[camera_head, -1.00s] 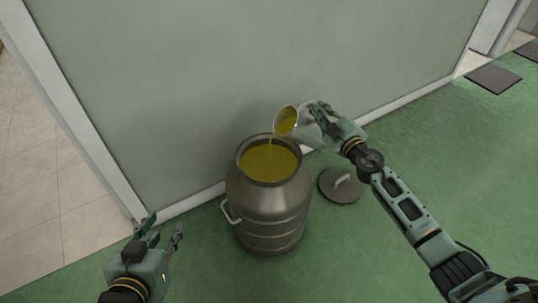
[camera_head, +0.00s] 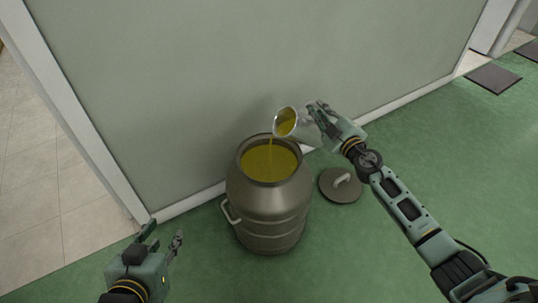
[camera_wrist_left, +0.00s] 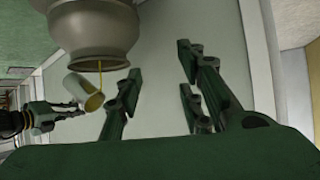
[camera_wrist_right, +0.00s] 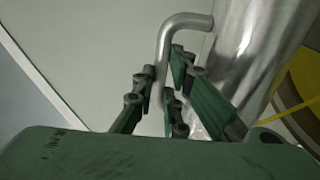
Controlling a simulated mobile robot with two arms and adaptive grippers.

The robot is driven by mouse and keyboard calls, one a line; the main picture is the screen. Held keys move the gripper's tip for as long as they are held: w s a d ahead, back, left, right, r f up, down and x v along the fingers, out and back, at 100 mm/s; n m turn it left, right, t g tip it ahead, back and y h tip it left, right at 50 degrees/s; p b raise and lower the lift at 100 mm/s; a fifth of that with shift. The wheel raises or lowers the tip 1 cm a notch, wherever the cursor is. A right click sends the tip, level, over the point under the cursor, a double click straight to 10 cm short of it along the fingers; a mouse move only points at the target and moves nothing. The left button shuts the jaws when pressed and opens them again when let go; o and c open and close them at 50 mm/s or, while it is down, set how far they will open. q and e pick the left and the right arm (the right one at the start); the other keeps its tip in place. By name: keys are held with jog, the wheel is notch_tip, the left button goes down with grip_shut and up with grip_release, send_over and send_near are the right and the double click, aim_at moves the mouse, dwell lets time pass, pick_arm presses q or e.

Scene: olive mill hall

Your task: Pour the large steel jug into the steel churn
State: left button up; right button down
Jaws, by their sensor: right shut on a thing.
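The steel churn (camera_head: 268,208) stands upright and open on the floor by the wall, with yellow-green oil inside close below its rim. The large steel jug (camera_head: 296,126) is tilted, its mouth over the churn's right rear rim, and a thin stream of oil falls from it into the churn. My right gripper (camera_head: 325,118) is shut on the jug's handle; the right wrist view shows the fingers (camera_wrist_right: 173,95) around the handle (camera_wrist_right: 180,28). My left gripper (camera_head: 162,242) is open and empty, left of the churn. The left wrist view also shows the jug (camera_wrist_left: 84,92) and the stream.
The churn's round lid (camera_head: 340,186) lies on the green floor right of the churn. A grey wall (camera_head: 200,80) stands close behind. A white door frame (camera_head: 75,110) is at the left. Dark mats (camera_head: 494,79) lie far right. The floor on the right is otherwise clear.

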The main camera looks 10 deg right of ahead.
pick_arm(q)
jog(key=shift+s+a+f+g, duration=0.2)
jog(key=shift+s+f+g, duration=0.3)
jog(key=shift+s+f, duration=0.05)
pick_arm(e)
jog(key=shift+a+r+n, duration=0.1)
jog(key=shift+r+n, duration=0.2)
dwell(0.4)
pick_arm(q)
jog(key=shift+w+d+r, duration=0.15)
jog(key=shift+w, duration=0.05)
pick_arm(e)
jog(key=shift+a+f+n, duration=0.3)
jog(key=shift+n, duration=0.1)
dwell(1.7)
pick_arm(q)
jog(key=shift+s, duration=0.15)
pick_arm(e)
jog(key=shift+a+f+n, duration=0.25)
jog(key=shift+f+n, duration=0.05)
jog(key=shift+n, duration=0.1)
dwell(1.9)
pick_arm(q)
jog(key=shift+s+f, duration=0.15)
jog(key=shift+f, duration=0.15)
jog(key=shift+s+a+f, duration=0.2)
pick_arm(e)
jog(key=shift+s+a, duration=0.1)
